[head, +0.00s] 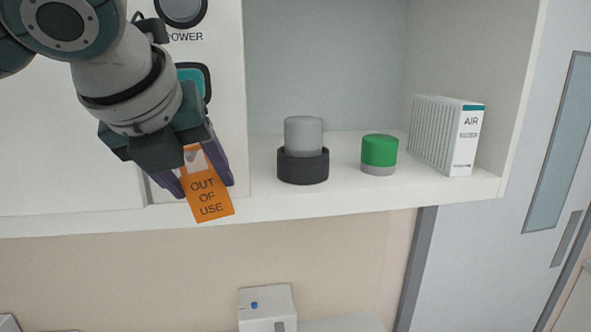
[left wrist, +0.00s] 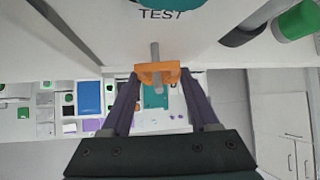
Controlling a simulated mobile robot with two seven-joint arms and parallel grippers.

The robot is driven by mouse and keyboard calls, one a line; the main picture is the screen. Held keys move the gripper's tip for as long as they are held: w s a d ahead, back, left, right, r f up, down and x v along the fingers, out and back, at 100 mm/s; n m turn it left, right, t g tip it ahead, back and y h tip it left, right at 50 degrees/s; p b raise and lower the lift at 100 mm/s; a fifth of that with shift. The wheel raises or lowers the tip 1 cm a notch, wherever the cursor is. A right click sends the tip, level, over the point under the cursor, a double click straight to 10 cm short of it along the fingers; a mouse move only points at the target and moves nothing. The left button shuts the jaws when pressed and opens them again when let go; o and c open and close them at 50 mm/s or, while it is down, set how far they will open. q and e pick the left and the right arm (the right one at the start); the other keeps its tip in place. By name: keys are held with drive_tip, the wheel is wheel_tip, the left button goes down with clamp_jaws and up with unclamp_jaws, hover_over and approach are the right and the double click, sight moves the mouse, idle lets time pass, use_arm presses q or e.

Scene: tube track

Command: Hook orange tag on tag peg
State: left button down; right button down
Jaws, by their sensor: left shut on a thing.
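The orange tag (head: 208,196), lettered "OUT OF USE", hangs below my left gripper (head: 198,180) in front of the white panel. The gripper's purple fingers are shut on the tag, one at each side. In the left wrist view the tag (left wrist: 146,72) is seen nearly edge-on between the fingertips (left wrist: 157,76). My right gripper is not in view.
The shelf (head: 350,200) right of the panel holds a grey cylinder in a black base (head: 303,165), a green-topped cylinder (head: 379,152) and a white ribbed AIR filter (head: 447,135). A POWER knob (head: 181,8) sits above. A door (head: 500,220) stands at right.

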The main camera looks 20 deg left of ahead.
use_arm(q)
drive_tip(key=shift+c, duration=0.3)
unclamp_jaws()
drive_tip(key=v, duration=1)
drive_tip(key=s+d+f+n+g+h, duration=0.1)
drive_tip(key=s+d+f+n+h, duration=0.15)
drive_tip(key=d+f+n, duration=0.35)
drive_tip(key=s+d+f+n+g+h, duration=0.1)
drive_tip(key=s+d+f+n+h, duration=0.15)
drive_tip(key=f+n, duration=0.45)
drive_tip(key=s+a+f+n+g+y, duration=0.1)
drive_tip(key=s+a+f+n+y, duration=0.1)
drive_tip(key=s+f+n, duration=0.8)
drive_tip(key=s+a+n, duration=0.1)
drive_tip(key=n, duration=0.2)
drive_tip(key=shift+s+a+n+g+y, duration=0.3)
drive_tip(key=shift+s+a+n+g, duration=0.05)
drive_tip(key=shift+a+n+g, duration=0.05)
drive_tip(key=shift+f, duration=0.1)
